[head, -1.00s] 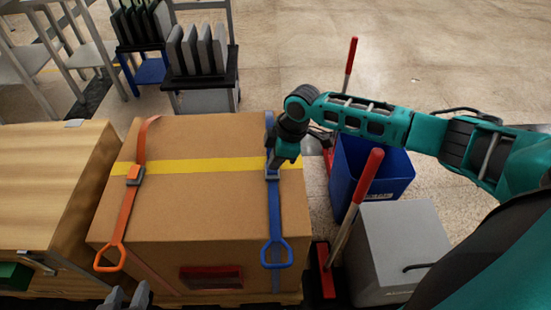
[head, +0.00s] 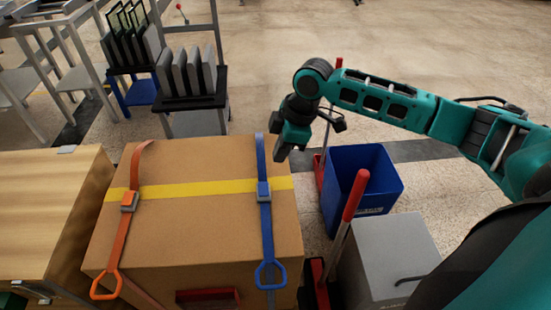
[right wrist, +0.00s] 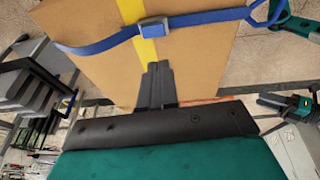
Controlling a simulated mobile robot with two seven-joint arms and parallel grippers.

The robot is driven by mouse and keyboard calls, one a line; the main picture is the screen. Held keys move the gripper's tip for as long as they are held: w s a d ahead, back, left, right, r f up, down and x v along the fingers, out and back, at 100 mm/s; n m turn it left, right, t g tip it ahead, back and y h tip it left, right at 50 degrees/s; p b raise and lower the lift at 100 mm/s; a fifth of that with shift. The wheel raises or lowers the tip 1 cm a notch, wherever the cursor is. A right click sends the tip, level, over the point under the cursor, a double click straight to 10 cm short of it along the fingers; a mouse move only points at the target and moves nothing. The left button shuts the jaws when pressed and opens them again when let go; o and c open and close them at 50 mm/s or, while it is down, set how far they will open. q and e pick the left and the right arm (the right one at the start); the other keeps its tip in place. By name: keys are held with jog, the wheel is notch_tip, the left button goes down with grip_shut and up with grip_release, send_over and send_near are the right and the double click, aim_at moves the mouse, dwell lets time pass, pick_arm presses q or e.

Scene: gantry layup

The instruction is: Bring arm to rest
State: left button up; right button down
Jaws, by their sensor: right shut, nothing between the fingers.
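My right gripper (head: 283,152) hangs just right of the big cardboard box (head: 212,222), beside its far right part, in the head view. It is shut and empty, apart from the blue strap. Its closed dark fingers (right wrist: 160,86) show in the right wrist view against the box. The blue strap (head: 266,212) runs over the box with its buckle on the yellow tape and a loop handle at the front. The orange strap (head: 126,225) lies to its left. My left gripper is out of the head view; teal parts at the right wrist view's upper right edge may be that arm.
A blue bin (head: 383,185) and a grey case (head: 395,240) stand right of the box, with a red-handled lever (head: 355,198) between. Racks with grey panels (head: 192,75) stand behind. The far floor is open.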

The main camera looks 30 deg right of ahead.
jog(key=shift+d+r, duration=0.1)
jog(key=shift+r, duration=0.15)
dwell(0.3)
